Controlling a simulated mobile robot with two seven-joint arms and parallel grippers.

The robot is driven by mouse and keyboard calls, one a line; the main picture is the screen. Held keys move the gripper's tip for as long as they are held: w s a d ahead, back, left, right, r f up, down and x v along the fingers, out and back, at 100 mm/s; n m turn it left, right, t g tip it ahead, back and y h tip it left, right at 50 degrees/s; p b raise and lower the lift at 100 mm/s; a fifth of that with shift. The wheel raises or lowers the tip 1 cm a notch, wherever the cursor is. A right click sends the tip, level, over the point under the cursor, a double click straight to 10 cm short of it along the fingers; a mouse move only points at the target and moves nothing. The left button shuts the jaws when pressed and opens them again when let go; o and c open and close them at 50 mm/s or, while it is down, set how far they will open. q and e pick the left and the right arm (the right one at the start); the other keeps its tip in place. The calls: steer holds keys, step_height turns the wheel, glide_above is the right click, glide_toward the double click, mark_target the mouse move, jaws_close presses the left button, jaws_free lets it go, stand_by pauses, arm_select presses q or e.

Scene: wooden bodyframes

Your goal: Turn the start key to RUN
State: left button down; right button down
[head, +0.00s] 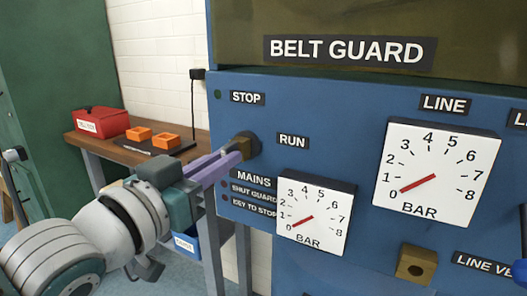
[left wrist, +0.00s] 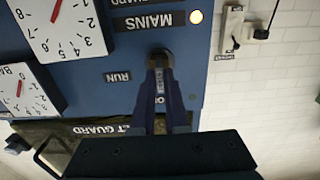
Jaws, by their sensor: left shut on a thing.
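The start key (head: 241,144) sits in a dark round switch (head: 253,143) on the blue panel, between the STOP label (head: 247,98) and the RUN label (head: 293,141). My left gripper (head: 238,152) comes from the lower left and is shut on the key at the panel. In the left wrist view, which is upside down, the gripper's fingers (left wrist: 162,75) reach to the switch (left wrist: 160,55). The fingers hide most of the key, so I cannot tell which label it points at. My right gripper is not in view.
Two pressure gauges (head: 313,221) (head: 436,172) stick out from the panel right of the switch, needles near 0. A wooden bench (head: 128,154) with a red box (head: 101,122) and orange blocks (head: 166,141) stands behind my left arm.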

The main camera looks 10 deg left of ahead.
arm_select(q)
steer(key=m, duration=1.5)
steer(key=c, duration=1.3)
jaws_free()
steer(key=shift+m, duration=0.4)
steer(key=shift+c, duration=0.2)
steer(key=o, duration=0.5)
